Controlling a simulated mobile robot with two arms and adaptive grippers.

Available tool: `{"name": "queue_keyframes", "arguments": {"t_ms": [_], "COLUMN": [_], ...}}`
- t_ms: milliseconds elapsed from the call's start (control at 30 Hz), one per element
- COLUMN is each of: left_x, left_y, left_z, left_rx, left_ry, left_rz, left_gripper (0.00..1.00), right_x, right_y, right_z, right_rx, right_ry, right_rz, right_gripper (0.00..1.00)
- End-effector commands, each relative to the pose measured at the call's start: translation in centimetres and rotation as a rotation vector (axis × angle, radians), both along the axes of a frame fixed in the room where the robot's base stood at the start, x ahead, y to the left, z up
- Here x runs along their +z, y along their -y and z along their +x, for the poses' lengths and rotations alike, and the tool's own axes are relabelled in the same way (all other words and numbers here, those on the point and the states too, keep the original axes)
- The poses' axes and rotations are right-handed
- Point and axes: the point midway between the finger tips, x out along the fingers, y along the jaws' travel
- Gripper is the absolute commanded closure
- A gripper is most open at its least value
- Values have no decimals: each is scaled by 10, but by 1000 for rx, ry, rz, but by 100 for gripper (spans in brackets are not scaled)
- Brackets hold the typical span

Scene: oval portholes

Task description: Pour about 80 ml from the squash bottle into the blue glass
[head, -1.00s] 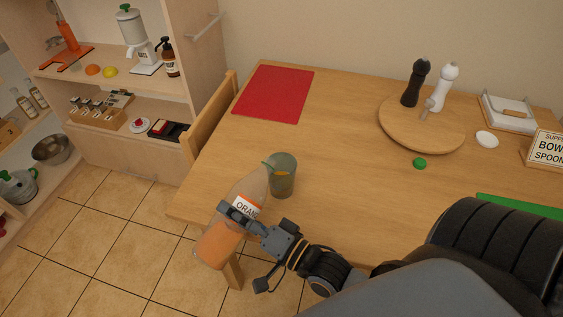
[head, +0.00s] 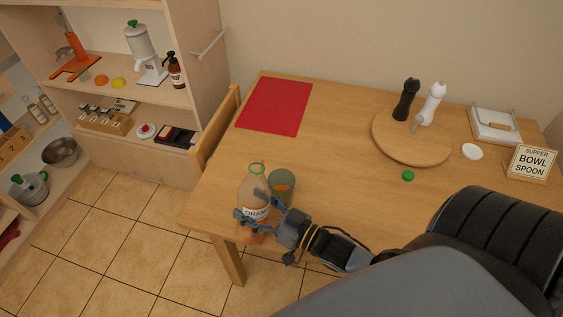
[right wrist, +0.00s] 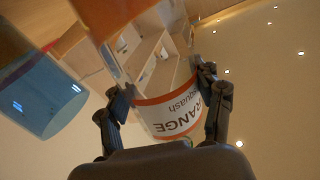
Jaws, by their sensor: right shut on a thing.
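The squash bottle (head: 252,187) is clear, with an orange-and-white label and a green ring at its open neck. It stands nearly upright by the table's near left edge, with orange liquid (head: 250,238) low in it. My right gripper (head: 258,214) is shut around its labelled body; the right wrist view shows a finger on each side of the label (right wrist: 176,116). The blue glass (head: 286,178) stands on the table just right of the bottle, partly behind it and my gripper, with some orange liquid inside. It also shows in the right wrist view (right wrist: 42,100). My left gripper is out of view.
A red mat (head: 275,106) lies at the back left of the wooden table (head: 330,165). A round board (head: 410,147) holds dark and white mills. A green ball (head: 408,175), a white dish (head: 472,151) and a sign (head: 531,163) are at right. A chair (head: 215,130) adjoins the left edge.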

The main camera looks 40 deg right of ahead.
Motion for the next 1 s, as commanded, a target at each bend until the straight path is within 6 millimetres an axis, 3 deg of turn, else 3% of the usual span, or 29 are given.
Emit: {"name": "queue_keyframes", "arguments": {"t_ms": [300, 1000], "left_x": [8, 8], "left_y": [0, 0], "left_z": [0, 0], "left_rx": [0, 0], "left_ry": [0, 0], "left_rz": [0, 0], "left_gripper": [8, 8], "right_x": [-3, -3], "right_y": [9, 9], "right_z": [3, 3], "right_rx": [0, 0], "right_ry": [79, 81], "right_rz": [-203, -208], "right_gripper": [78, 78]}}
